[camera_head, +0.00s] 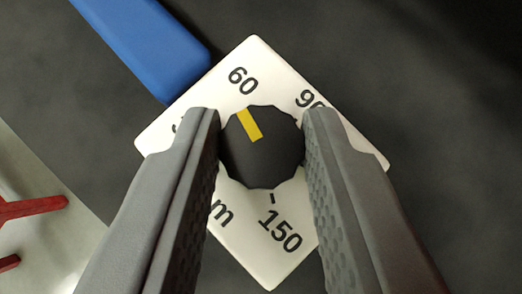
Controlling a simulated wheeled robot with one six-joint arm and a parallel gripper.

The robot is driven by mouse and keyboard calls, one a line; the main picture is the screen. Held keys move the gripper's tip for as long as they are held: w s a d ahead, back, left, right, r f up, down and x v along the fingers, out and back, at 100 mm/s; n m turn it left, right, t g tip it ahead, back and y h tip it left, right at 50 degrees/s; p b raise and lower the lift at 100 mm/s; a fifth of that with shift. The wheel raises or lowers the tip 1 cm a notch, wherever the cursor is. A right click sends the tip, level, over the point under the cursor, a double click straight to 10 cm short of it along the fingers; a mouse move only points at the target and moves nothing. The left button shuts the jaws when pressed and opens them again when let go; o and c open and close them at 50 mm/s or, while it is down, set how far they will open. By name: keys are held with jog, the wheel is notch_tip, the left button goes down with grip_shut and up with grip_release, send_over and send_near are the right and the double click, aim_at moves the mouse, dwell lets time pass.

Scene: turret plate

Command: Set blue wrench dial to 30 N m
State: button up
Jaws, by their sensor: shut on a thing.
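The black dial knob (262,163) sits at the middle of a white square dial plate (271,72), which is turned cornerwise in view. A yellow pointer mark on the knob points up and slightly left, toward the printed 60. The numbers 60, 90 and 150 show; the 90 is partly covered, and the number at the left is mostly hidden behind a finger. A blue bar (150,45), likely the wrench, runs from the plate to the upper left. My gripper (262,150) is shut on the knob, one finger on each side.
The dark grey surface (400,70) around the plate is clear at the upper right. At the lower left is a pale floor (40,240) with red bars (30,209).

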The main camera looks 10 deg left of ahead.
jog(key=n+g, duration=0.1)
jog(key=n+g+y, duration=0.1)
jog(key=n, duration=0.1)
jog(key=n+y, duration=0.1)
jog(key=shift+w+d+g, duration=0.2)
jog(key=shift+w+g, duration=0.05)
jog(key=shift+g, duration=0.15)
jog(key=shift+w+n+g+y, duration=0.15)
jog(key=shift+n+g+y, duration=0.55)
jog(key=shift+n+g, duration=1.2)
jog(key=shift+n, duration=0.4)
jog(key=o, duration=1)
jog(key=shift+d, duration=0.1)
jog(key=v, duration=1.7)
jog(key=shift+s, duration=0.25)
jog(key=shift+s+r, duration=0.1)
jog(key=shift+r, duration=0.05)
